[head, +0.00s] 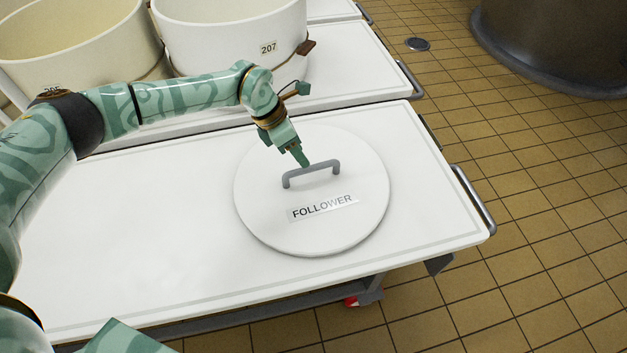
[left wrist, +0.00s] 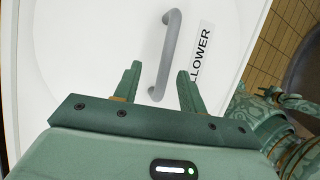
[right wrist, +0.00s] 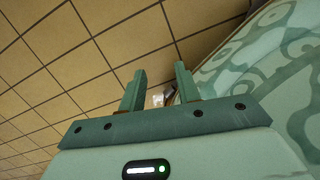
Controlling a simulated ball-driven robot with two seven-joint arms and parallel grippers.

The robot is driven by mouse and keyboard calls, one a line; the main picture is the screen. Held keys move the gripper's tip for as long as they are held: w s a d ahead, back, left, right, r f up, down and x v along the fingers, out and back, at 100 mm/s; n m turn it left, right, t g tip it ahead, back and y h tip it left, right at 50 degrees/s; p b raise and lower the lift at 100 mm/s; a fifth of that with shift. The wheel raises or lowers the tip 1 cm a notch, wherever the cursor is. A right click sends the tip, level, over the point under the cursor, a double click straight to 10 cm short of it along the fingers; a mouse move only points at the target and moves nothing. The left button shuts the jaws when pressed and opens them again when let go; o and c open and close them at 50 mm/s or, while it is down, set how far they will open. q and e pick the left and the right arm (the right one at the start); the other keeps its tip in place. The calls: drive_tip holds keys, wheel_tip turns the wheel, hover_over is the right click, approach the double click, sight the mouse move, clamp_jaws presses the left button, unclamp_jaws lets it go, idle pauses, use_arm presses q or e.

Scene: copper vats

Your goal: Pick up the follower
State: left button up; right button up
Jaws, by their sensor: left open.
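The follower (head: 270,215) is a round white disc lying flat on a white table top, with a grey bar handle (head: 318,168) and a label reading FOLLOWER. My left gripper (head: 303,160) is at the handle, pointing down. In the left wrist view, my left gripper's fingers (left wrist: 158,80) are spread, with the handle (left wrist: 172,50) showing in the gap between them; I cannot tell whether they touch it. The follower's white surface (left wrist: 85,45) fills much of that view. My right gripper (right wrist: 160,75) is open and empty, over the tiled floor, away from the follower.
The white table (head: 120,230) is clear left of the follower and has a metal rail (head: 473,200) at its right end. Behind it, a white tub marked 207 (head: 225,40) and a cream tub (head: 80,45) stand on another table. A dark vat (head: 555,50) stands on the floor.

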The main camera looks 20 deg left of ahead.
sight(311, 166)
use_arm(q)
drive_tip(key=shift+x, duration=0.8)
drive_tip(key=x, duration=0.1)
drive_tip(key=b+x, duration=0.2)
drive_tip(key=shift+s+d+r, duration=0.1)
drive_tip(key=shift+s+d, duration=0.1)
drive_tip(key=shift+s, duration=0.1)
drive_tip(key=shift+b+x, duration=0.55)
drive_tip(key=shift+x, duration=0.45)
drive_tip(key=shift+w+d+r, duration=0.1)
drive_tip(key=shift+d+r, duration=0.05)
drive_tip(key=shift+d, duration=0.05)
clamp_jaws()
use_arm(e)
drive_tip(key=shift+n+h, duration=0.3)
drive_tip(key=shift+n, duration=0.3)
drive_tip(key=w, duration=0.5)
drive_tip(key=shift+w+d+f, duration=0.25)
drive_tip(key=shift+w+f, duration=0.05)
drive_tip(key=shift+f, duration=0.1)
use_arm(q)
drive_tip(key=shift+r, duration=0.1)
